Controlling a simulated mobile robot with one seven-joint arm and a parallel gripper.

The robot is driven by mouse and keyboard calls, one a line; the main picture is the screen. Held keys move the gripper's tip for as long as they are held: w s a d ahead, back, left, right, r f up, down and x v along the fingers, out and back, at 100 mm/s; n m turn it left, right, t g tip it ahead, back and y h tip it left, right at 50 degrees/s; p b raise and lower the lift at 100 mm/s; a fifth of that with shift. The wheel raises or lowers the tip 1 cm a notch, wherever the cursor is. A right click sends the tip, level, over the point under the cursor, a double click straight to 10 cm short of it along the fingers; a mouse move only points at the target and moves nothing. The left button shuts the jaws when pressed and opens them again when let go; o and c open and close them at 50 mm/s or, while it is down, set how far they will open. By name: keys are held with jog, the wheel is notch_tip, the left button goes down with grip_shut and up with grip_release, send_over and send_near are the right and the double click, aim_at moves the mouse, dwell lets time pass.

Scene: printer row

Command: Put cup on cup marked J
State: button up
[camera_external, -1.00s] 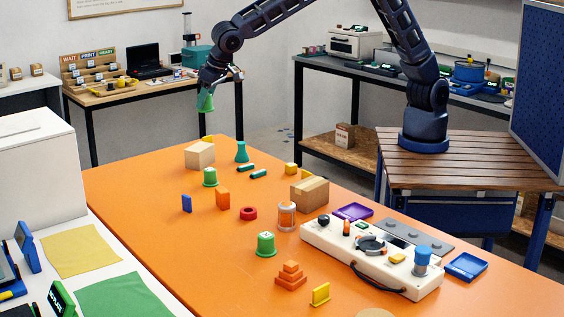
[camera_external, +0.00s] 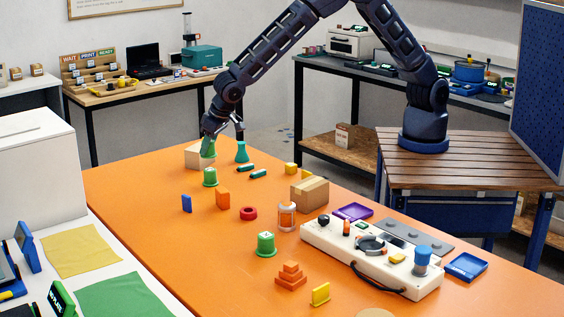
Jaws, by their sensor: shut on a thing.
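My gripper (camera_external: 212,137) is shut on a green cup (camera_external: 208,150) and holds it upside down or nearly so, close above a second green cup (camera_external: 210,177). That second cup stands on the orange table (camera_external: 150,215). A small gap seems to show between the two cups. A third green cup (camera_external: 265,245) stands nearer the camera with a pale mark on it. The marks are too small to read for certain, so I cannot tell which cup bears the J.
A wooden block (camera_external: 194,156) stands just behind the held cup. An orange block (camera_external: 222,198) and a blue block (camera_external: 187,203) stand in front. The table's left front is clear.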

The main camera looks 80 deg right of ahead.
jog(key=shift+f, duration=2.2)
jog(key=shift+f, duration=0.15)
jog(key=o, duration=1)
jog(key=shift+c, duration=0.2)
